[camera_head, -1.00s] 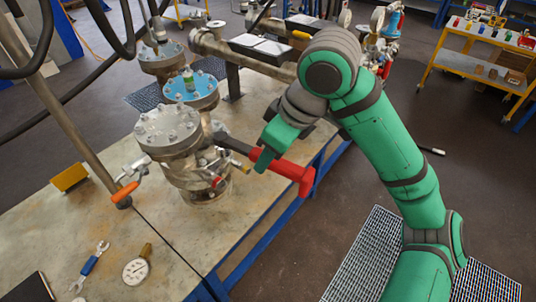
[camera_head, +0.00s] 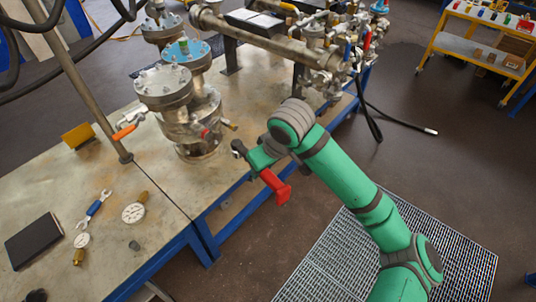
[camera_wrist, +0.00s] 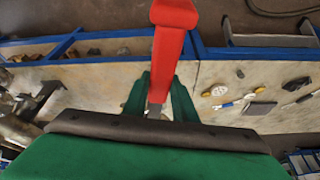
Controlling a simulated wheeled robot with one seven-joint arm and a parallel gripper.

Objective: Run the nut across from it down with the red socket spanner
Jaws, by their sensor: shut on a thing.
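The red socket spanner (camera_head: 275,188) is held in my gripper (camera_head: 258,162). Its dark socket end (camera_head: 238,148) points up and left, toward the vessels but apart from them. In the wrist view the red handle (camera_wrist: 170,45) runs up from between the green fingers (camera_wrist: 158,98). The nearest flanged vessel (camera_head: 188,118) stands upright on the bench, left of my gripper. Its grey top flange (camera_head: 163,85) carries a ring of nuts. I cannot tell the nuts apart by how far down they are.
A blue-topped vessel (camera_head: 184,50) stands behind the nearest one. An orange-handled valve (camera_head: 125,132) sticks out left. A yellow block (camera_head: 78,135), a blue-handled wrench (camera_head: 93,208), a gauge (camera_head: 134,212) and a dark book (camera_head: 34,240) lie on the bench (camera_head: 165,188).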

